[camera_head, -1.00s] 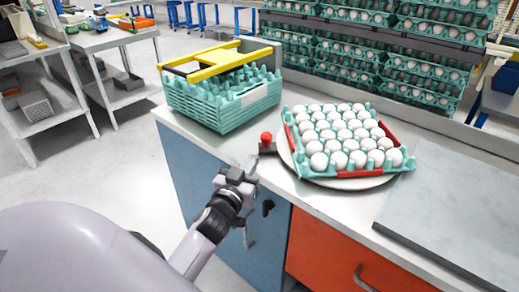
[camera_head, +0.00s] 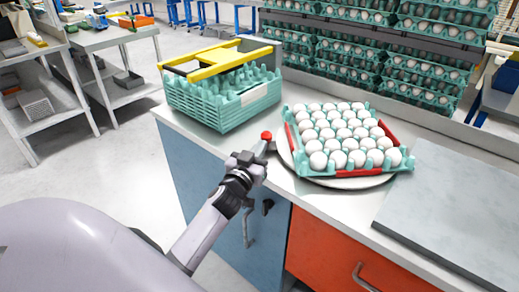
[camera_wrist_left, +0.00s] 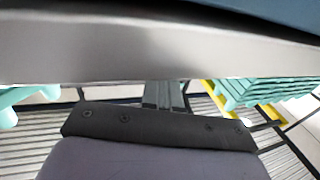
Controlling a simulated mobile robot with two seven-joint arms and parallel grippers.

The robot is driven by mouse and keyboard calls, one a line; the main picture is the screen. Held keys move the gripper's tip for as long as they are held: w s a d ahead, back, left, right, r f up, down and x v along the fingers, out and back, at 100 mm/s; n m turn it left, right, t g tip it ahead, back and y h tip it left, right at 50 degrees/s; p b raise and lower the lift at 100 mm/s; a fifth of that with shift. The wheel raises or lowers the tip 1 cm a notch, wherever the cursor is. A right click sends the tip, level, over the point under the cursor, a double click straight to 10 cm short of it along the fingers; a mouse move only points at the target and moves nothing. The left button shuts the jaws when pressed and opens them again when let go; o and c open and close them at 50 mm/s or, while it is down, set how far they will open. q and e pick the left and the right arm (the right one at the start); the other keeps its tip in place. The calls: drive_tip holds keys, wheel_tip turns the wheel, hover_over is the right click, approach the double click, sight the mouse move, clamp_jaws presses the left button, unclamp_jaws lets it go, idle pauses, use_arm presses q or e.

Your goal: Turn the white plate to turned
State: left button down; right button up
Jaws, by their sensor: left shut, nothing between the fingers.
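The white plate (camera_head: 352,183) is a round disc on the counter under a teal egg tray (camera_head: 318,173) full of white eggs. A red knob (camera_head: 266,135) on a dark bracket stands at its left edge. My left gripper (camera_head: 263,153) is shut and empty, right beside the bracket and just in front of the red knob. I cannot tell whether it touches them. In the left wrist view, my shut fingers (camera_wrist_left: 164,97) point at a broad grey metal surface; the plate cannot be made out there. My right gripper is not in view.
A stack of teal trays (camera_head: 222,103) with a yellow frame stands at the counter's back left. A grey slab (camera_head: 455,215) lies to the right of the plate. Racks of egg trays (camera_head: 345,60) stand behind. The counter's front left strip is mostly clear.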

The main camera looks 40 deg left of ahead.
use_arm(q)
drive_tip(key=w+a+m+h, duration=0.1)
drive_tip(key=w+a+h+p, duration=0.1)
drive_tip(key=h, duration=0.1)
drive_tip(key=shift+w+a+r+m, duration=0.15)
drive_tip(key=shift+w+a+m, duration=0.05)
drive_tip(key=shift+w+m, duration=0.2)
drive_tip(key=shift+w+a+m+h, duration=0.6)
drive_tip(key=shift+w+a+h, duration=0.25)
drive_tip(key=shift+h, duration=0.15)
drive_tip(key=shift+s, duration=0.1)
